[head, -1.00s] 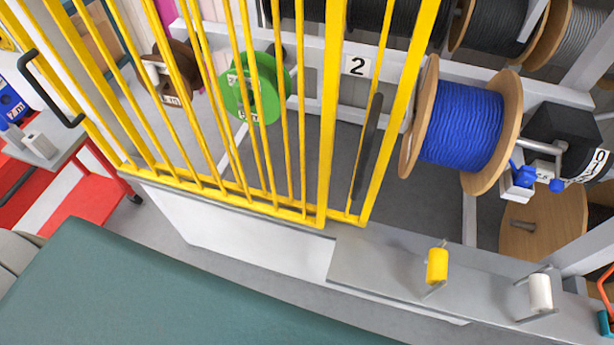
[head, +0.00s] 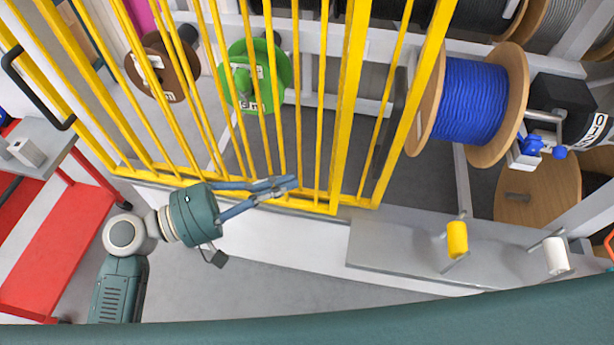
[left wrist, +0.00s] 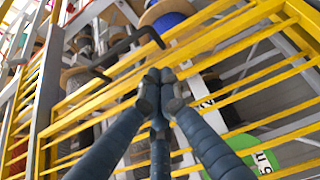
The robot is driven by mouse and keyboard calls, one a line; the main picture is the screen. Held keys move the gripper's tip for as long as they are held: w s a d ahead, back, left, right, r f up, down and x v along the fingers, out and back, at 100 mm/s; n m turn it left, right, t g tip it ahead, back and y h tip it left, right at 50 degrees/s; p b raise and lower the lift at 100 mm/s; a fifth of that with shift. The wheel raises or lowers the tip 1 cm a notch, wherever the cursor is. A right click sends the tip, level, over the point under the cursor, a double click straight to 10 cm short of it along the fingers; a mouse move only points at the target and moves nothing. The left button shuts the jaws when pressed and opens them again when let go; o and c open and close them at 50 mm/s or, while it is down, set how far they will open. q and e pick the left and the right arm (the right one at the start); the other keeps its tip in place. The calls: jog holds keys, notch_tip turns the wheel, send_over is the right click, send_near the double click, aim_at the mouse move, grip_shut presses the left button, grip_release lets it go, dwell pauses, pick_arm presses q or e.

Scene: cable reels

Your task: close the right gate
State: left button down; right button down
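Yellow barred gate panels (head: 355,60) cross the left and middle of the head view. A black handle (head: 12,80) is on the yellow frame at the far left. A narrow yellow-framed section with a dark upright strip (head: 391,120) stands at the right end of the bars; I cannot tell its exact angle. The front of the blue reel is uncovered. My left gripper (head: 292,184) is at the lower bars, fingertips together and apparently empty; contact with the bars is unclear. In the left wrist view its fingers (left wrist: 160,78) meet before yellow bars and black handles (left wrist: 140,42). My right gripper is out of view.
Behind the bars are a green reel (head: 240,80) and a brown reel (head: 155,70). A blue cable reel (head: 470,105) is at right. Yellow (head: 457,240) and white (head: 556,256) rollers stand on the grey ledge (head: 390,250). A red cart (head: 60,235) is at left.

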pick_arm(q)
jog(key=s+p+x, duration=0.1)
jog(key=p+x, duration=0.1)
jog(key=x, duration=0.4)
jog(key=s+d+p+x, duration=0.1)
jog(key=p+x, duration=0.2)
jog(key=x, duration=0.3)
jog(key=shift+s, duration=0.3)
jog(key=shift+f, duration=0.15)
